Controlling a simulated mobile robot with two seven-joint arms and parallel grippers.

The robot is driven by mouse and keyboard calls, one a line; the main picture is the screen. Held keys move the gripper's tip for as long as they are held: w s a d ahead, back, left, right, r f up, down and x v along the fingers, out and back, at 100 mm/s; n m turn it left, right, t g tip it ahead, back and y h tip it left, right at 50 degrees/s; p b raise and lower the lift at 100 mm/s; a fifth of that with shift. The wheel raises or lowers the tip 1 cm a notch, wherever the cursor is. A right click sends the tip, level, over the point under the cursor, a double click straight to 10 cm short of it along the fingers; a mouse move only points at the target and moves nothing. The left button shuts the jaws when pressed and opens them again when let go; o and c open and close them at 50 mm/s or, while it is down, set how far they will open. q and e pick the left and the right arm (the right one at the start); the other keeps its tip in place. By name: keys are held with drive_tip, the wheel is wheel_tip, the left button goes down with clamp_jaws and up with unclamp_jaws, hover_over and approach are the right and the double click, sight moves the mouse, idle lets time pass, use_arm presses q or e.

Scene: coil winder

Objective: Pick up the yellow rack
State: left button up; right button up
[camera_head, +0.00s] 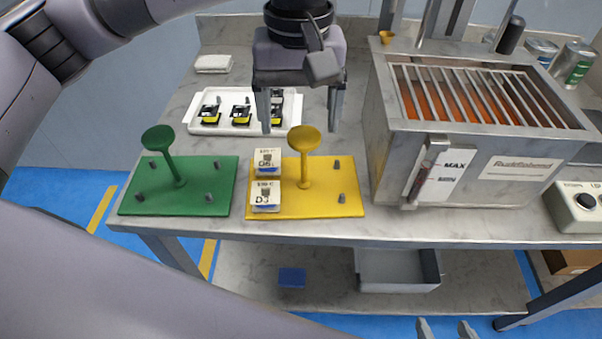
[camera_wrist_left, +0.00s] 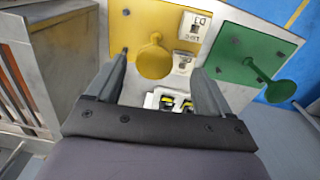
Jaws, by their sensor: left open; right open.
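The yellow rack (camera_head: 325,202) is a flat plate with an upright handle topped by a round knob. It lies on the bench at front centre. Two white labelled blocks (camera_head: 266,194) sit along its left side; two pegs on its right are bare. In the left wrist view the yellow rack (camera_wrist_left: 140,22) is at the top, its knob between the finger lines. My left gripper (camera_head: 300,124) is open and empty, above and seemingly behind the knob, fingers pointing down. My right gripper (camera_head: 446,328) shows only its fingertips at the bottom edge, apart and empty.
A similar green rack (camera_head: 140,201) with bare pegs lies close on the left. A white tray (camera_head: 194,126) with black-and-yellow parts stands behind. A metal tank (camera_head: 395,160) with a grille over orange contents stands close on the right. Cans (camera_head: 573,64) are at the back right.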

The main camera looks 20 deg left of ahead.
sight(304, 135)
use_arm(q)
drive_tip(key=shift+w+a+f, duration=0.1)
drive_tip(key=shift+f, duration=0.25)
drive_tip(key=f, duration=0.6)
drive_tip(key=shift+w+d+f, duration=0.2)
drive_tip(key=shift+w+d, duration=0.05)
drive_tip(key=shift+w, duration=0.05)
drive_tip(key=shift+r, duration=0.1)
clamp_jaws()
